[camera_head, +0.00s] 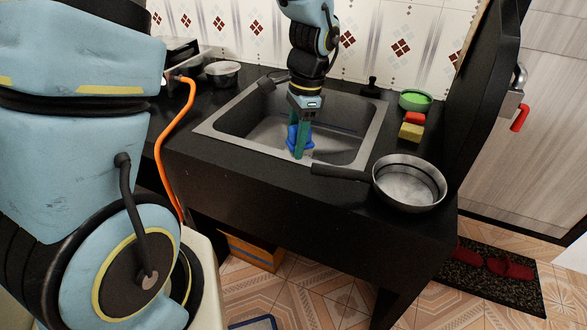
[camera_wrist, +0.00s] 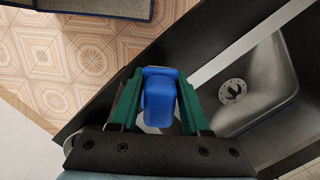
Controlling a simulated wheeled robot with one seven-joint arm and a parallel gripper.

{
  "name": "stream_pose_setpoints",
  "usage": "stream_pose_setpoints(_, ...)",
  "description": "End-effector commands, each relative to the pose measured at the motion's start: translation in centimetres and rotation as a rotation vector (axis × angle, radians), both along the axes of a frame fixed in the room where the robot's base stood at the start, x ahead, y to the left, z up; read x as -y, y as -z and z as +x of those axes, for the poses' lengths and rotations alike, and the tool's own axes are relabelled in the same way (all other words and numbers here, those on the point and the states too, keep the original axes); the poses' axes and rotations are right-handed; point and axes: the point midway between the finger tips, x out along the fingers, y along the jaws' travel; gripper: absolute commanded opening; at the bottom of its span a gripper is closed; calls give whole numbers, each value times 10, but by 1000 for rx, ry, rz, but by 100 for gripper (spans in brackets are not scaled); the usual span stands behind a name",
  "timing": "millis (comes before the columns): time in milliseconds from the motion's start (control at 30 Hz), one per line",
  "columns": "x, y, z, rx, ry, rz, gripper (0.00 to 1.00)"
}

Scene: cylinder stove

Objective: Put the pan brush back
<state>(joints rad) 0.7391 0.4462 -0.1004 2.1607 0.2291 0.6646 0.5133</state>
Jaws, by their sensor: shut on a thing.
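The pan brush shows as a blue block-like piece (camera_wrist: 160,98) between the green fingers of my gripper (camera_wrist: 158,108) in the wrist view. In the head view the blue piece (camera_head: 293,135) shows beside the green fingers of my gripper (camera_head: 301,138). My gripper is shut on it and points down over the front part of the sink (camera_head: 215,127). The lower end of the brush is mostly hidden by the fingers. I cannot tell whether it touches the sink rim.
A frying pan (camera_head: 409,184) stands on the counter to the right, its dark handle pointing at the sink. A pot (camera_head: 222,73) and an orange hose (camera_head: 163,150) are left.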

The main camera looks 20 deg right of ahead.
Motion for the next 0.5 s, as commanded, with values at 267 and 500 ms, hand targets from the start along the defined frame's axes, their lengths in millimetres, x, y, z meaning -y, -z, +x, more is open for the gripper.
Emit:
stream_pose_setpoints(267, -1, 45, -1, -3, 2, 3, 0)
stream_pose_setpoints(500, -1, 72, -2, -4, 1, 3, 0)
